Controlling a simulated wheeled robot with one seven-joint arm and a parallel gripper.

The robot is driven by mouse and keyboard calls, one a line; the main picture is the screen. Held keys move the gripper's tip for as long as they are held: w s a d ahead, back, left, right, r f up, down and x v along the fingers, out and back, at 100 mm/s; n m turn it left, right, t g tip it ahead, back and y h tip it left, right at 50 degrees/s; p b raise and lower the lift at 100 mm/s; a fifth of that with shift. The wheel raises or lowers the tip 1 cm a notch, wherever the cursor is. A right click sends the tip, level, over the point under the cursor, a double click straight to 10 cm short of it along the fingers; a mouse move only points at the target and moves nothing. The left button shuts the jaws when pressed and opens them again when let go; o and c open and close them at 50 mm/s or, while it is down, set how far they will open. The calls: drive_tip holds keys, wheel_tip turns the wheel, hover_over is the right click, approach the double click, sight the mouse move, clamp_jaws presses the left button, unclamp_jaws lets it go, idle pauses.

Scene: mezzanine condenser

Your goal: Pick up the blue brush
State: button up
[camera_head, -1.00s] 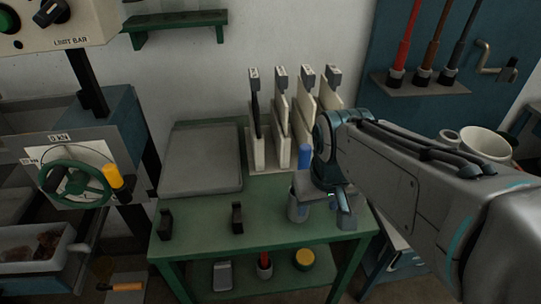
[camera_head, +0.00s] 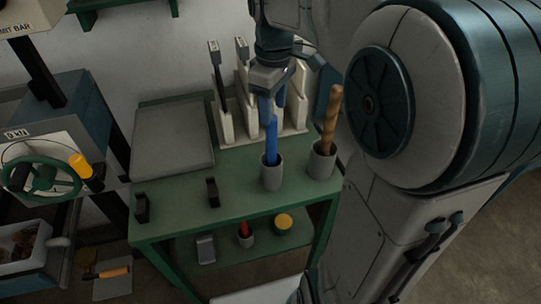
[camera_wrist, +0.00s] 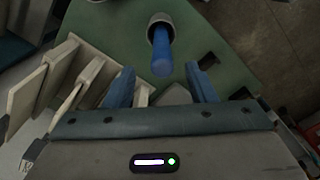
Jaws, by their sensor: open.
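The blue brush (camera_head: 271,143) stands upright, handle up, in a grey cup (camera_head: 271,178) on the green table. In the wrist view, its blue handle (camera_wrist: 162,52) rises from the cup (camera_wrist: 157,19) toward me; its lower end is hidden in the cup. My gripper (camera_head: 273,104) is above the cup, pointing down, close to the handle's top. In the wrist view my gripper (camera_wrist: 160,72) is open, with one blue finger on each side of the handle's end and gaps on both sides. I cannot tell how far the handle reaches between the fingers.
A wooden handle (camera_head: 330,120) stands in a second grey cup (camera_head: 320,161) just right of the brush. Pale upright holders (camera_head: 243,127) with dark-topped tools stand behind. A grey plate (camera_head: 172,137) lies at the back left. Two small black brackets (camera_head: 212,191) stand near the front edge.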

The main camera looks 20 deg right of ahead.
sight(271, 132)
drive_tip(key=f, duration=0.8)
drive_tip(key=shift+a, duration=0.2)
drive_tip(key=c, duration=1.1)
